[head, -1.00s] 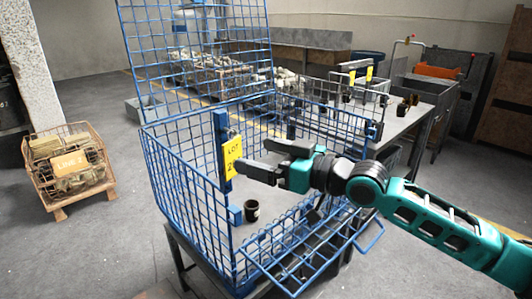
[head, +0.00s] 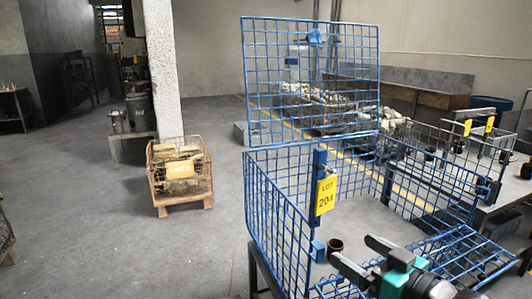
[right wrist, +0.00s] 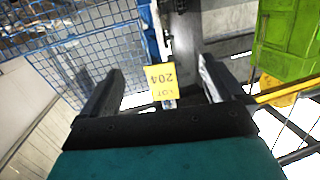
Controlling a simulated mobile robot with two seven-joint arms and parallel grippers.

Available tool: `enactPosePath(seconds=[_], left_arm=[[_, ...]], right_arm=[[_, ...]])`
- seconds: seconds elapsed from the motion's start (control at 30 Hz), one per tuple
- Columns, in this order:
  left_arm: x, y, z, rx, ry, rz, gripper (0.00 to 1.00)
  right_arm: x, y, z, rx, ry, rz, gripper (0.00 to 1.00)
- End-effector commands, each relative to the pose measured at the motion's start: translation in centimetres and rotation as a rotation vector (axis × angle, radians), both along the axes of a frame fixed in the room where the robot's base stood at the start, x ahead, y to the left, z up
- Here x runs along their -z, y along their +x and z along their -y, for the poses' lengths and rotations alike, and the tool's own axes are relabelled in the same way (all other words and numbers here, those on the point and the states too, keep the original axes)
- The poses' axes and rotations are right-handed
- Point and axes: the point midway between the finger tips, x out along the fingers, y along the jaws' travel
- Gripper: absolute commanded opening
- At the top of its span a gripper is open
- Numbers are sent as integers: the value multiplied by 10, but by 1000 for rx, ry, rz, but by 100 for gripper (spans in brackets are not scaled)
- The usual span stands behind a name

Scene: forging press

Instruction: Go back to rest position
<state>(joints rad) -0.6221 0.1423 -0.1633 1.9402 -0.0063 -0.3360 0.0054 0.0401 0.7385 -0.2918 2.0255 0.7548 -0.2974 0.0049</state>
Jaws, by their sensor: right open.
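My right gripper (head: 352,252) is open and empty at the lower right of the head view, at the near side of the blue wire cage (head: 270,210). In the right wrist view the gap between its fingers (right wrist: 160,75) holds nothing. The yellow "LOT 204" tag (head: 327,194) hangs on a blue post of the cage, and it also shows beyond the fingers in the right wrist view (right wrist: 160,80). A small dark cup-like part (head: 335,245) stands on the cage floor, close to the fingertips in the picture. My left gripper is not in view.
The cage's mesh panel (head: 312,80) stands upright behind. A second wire basket (head: 465,150) is on a table at right. A rusty crate (head: 180,205) sits on the floor at left. The grey floor in between is clear. A green cabinet (right wrist: 290,40) shows in the right wrist view.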

Motion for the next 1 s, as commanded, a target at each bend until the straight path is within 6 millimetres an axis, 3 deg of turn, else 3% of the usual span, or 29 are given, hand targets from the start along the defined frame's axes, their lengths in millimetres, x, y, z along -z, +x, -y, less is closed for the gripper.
enactPosePath(seconds=[0.03, 0.2, 0.3, 0.4, 0.5, 0.6, 1.0], left_arm=[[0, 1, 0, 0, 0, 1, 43], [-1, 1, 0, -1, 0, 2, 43], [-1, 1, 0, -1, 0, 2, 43], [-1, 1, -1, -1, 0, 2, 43], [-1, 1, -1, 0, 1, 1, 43], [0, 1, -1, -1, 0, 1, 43], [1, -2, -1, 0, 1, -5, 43]], right_arm=[[37, -14, -6, 31, 4, -51, 95], [139, -69, -14, 149, -59, -197, 95], [187, -110, -18, 211, -109, -287, 95], [221, -146, -20, 258, -159, -364, 95], [242, -172, -21, 286, -197, -417, 95], [251, -185, -21, 299, -219, -442, 95], [252, -187, -21, 301, -225, -447, 95]])
